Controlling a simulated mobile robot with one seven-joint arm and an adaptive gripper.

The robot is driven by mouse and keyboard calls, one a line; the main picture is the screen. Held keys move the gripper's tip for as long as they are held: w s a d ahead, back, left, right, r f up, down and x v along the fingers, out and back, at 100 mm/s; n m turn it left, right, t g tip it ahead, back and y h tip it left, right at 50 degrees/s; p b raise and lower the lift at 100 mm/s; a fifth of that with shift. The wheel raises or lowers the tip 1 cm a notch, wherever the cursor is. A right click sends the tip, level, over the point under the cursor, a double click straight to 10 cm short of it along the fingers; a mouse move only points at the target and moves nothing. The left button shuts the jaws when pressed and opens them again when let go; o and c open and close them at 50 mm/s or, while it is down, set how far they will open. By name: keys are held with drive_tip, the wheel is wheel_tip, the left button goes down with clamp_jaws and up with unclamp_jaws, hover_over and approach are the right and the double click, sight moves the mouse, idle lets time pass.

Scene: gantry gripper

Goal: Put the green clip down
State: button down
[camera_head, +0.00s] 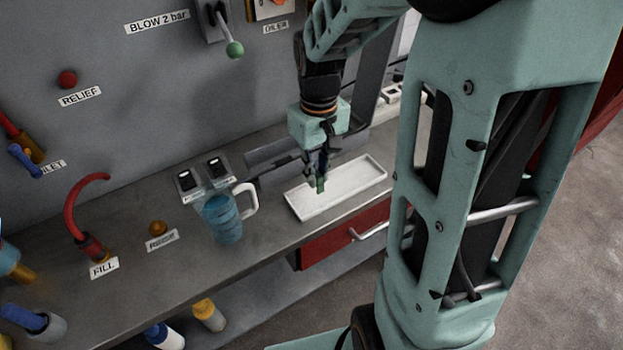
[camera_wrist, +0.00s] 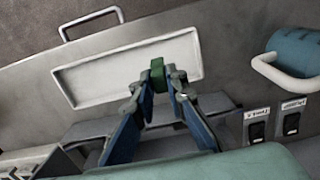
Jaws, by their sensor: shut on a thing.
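My gripper (camera_head: 318,172) is shut on the green clip (camera_head: 320,185) and holds it over the white tray (camera_head: 352,180) on the bench. In the wrist view, the green clip (camera_wrist: 157,74) sits between the two fingertips of my gripper (camera_wrist: 158,82). The tray (camera_wrist: 100,82) lies behind the clip there, and it looks empty. I cannot tell how high the clip is above the tray. Part of the clip is hidden by the fingers.
A blue jug (camera_head: 222,218) with a white handle stands left of the tray. Two black switches (camera_head: 200,174) are behind it. A red drawer (camera_head: 345,232) with a metal handle is below the tray. A red hooked pipe (camera_head: 85,215) rises at the left.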

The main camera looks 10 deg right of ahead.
drive_tip(key=f, duration=0.1)
drive_tip(key=f+b, duration=0.2)
drive_tip(key=shift+w, duration=0.25)
drive_tip(key=shift+f, duration=0.2)
drive_tip(key=shift+s, duration=0.1)
drive_tip(key=shift+f+b, duration=0.2)
drive_tip(key=shift+b, duration=0.1)
drive_tip(key=c, duration=1.9)
unclamp_jaws()
drive_tip(key=shift+c, duration=0.2)
drive_tip(key=shift+r, duration=0.15)
wheel_tip(320, 180, up, 12)
drive_tip(key=shift+r+p, duration=0.1)
drive_tip(key=shift+p, duration=0.65)
